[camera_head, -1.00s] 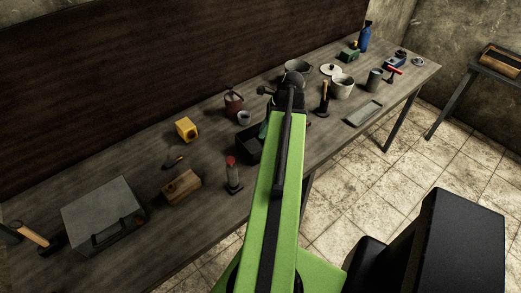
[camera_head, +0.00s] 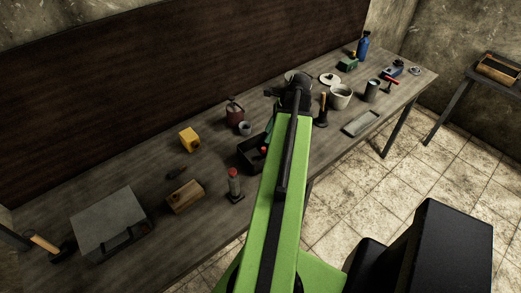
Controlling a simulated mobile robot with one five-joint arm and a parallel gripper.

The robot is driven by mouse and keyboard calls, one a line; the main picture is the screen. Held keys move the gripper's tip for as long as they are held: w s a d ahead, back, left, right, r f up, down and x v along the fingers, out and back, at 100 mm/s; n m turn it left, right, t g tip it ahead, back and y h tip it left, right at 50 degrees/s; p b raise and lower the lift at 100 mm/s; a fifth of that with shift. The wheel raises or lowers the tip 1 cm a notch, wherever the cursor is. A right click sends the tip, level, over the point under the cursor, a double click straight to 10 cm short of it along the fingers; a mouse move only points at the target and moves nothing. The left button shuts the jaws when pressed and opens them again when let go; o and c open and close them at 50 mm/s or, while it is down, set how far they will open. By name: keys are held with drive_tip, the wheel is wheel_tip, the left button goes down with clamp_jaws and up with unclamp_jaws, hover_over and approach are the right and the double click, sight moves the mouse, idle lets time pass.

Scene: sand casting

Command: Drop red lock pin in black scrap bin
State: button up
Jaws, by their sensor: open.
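The black scrap bin (camera_head: 247,158) is an open box on the bench, left of my arm, which covers its right side. A small red piece (camera_head: 264,150), which may be the red lock pin, shows within the bin's outline beside a green item. It looks to be inside, but my arm hides part of that area. My gripper (camera_head: 292,88) is at the far end of my green arm, beyond the bin in the picture. It is open; its fingertips are hard to make out, and nothing is seen held.
A red-topped upright item (camera_head: 234,184) stands near the bench's front edge. A wooden block (camera_head: 185,196), yellow block (camera_head: 189,140), grey case (camera_head: 112,222) and dark red can (camera_head: 235,112) stand to the left.

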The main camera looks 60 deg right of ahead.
drive_tip(key=p+v, duration=0.9)
drive_tip(key=v, duration=0.2)
drive_tip(key=shift+r, duration=0.35)
drive_tip(key=shift+s, duration=0.2)
